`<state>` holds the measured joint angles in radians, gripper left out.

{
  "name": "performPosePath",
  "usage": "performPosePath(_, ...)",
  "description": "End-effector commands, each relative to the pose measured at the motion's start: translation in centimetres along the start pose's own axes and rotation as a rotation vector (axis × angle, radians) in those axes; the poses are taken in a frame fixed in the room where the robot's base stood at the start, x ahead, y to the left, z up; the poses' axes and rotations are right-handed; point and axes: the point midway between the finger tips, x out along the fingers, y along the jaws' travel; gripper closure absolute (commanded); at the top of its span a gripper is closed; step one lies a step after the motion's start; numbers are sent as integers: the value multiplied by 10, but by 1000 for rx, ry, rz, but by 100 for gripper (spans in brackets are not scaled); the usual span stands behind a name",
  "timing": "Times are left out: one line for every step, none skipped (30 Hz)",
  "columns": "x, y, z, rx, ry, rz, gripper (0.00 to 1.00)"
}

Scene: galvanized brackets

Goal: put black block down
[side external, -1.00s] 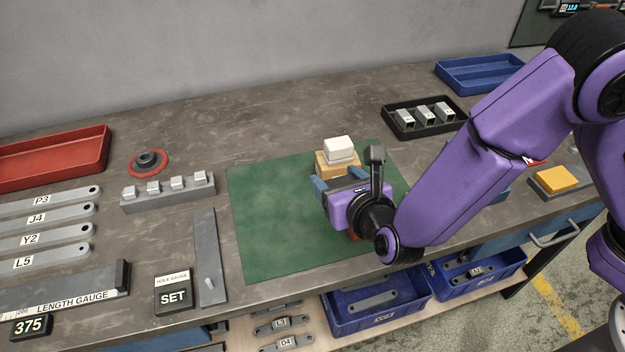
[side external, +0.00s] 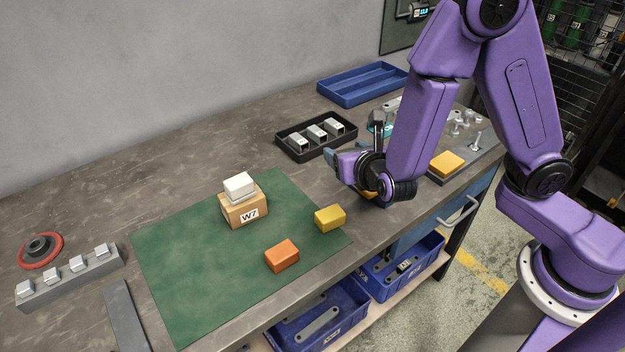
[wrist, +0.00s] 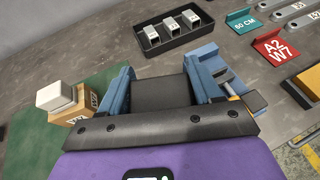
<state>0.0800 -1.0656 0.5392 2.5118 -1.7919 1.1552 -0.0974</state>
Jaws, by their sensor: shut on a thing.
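My gripper (side external: 336,162) is off the right edge of the green mat, in front of the black tray. In the wrist view a dark block, the black block (wrist: 161,92), sits between the blue fingers, which are shut on it. In the side view my gripper hides the block. I cannot tell its height above the bench.
On the green mat (side external: 185,245) are a W7 cardboard box (side external: 240,210) with a white block (side external: 239,185) on top, a yellow block (side external: 330,217) and an orange block (side external: 282,256). The black tray (side external: 290,150) holds metal pieces. A blue tray (side external: 362,85) stands behind.

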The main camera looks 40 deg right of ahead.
Motion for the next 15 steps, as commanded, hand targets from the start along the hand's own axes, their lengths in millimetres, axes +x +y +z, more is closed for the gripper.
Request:
performPosePath(4,-13,2,10,-1,-22,67)
performPosePath(5,-19,3,13,-1,-31,67)
performPosePath(7,-25,3,17,-1,-42,67)
performPosePath(7,-29,4,19,-1,-47,67)
performPosePath(8,-32,4,21,-1,-52,67)
performPosePath(9,-34,4,24,-2,-57,67)
performPosePath(10,-35,5,25,-2,-60,67)
performPosePath(11,-36,5,26,-2,-62,67)
performPosePath(13,-36,5,27,-2,-64,67)
performPosePath(15,-35,4,27,-2,-63,67)
performPosePath(17,-34,4,27,-3,-64,67)
performPosePath(19,-32,4,27,-3,-64,67)
performPosePath(21,-31,4,26,-3,-63,67)
performPosePath(24,-30,4,25,-2,-64,67)
performPosePath(26,-29,3,25,-2,-64,67)
